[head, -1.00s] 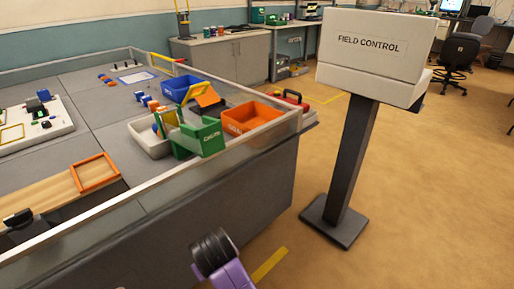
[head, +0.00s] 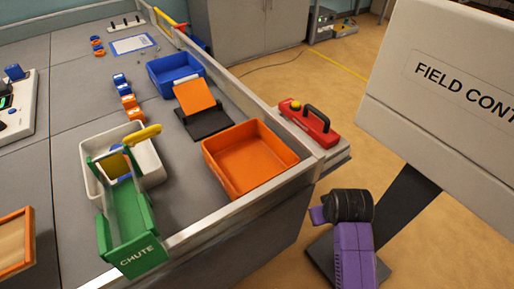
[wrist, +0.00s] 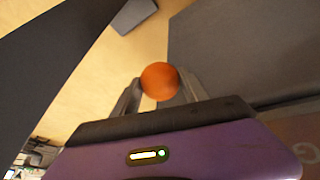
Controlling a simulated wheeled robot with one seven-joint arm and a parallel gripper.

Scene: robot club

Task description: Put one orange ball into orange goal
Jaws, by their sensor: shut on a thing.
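My gripper (wrist: 160,88) is shut on an orange ball (wrist: 160,78), which sits between the two grey fingertips in the wrist view. In the head view my purple arm is at the lower right, outside the field wall, and hides the fingers and ball. An open orange bin (head: 250,158), which looks like the orange goal, stands inside the field's near right corner. It looks empty. My arm is to the right of it, beyond the wall.
The field wall (head: 215,212) runs between my arm and the bin. A red box with a black handle (head: 309,124) sits at the corner. The FIELD CONTROL stand (head: 440,90) is close on the right. A green chute (head: 128,215), white tray (head: 152,170) and blue bin (head: 175,72) lie left.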

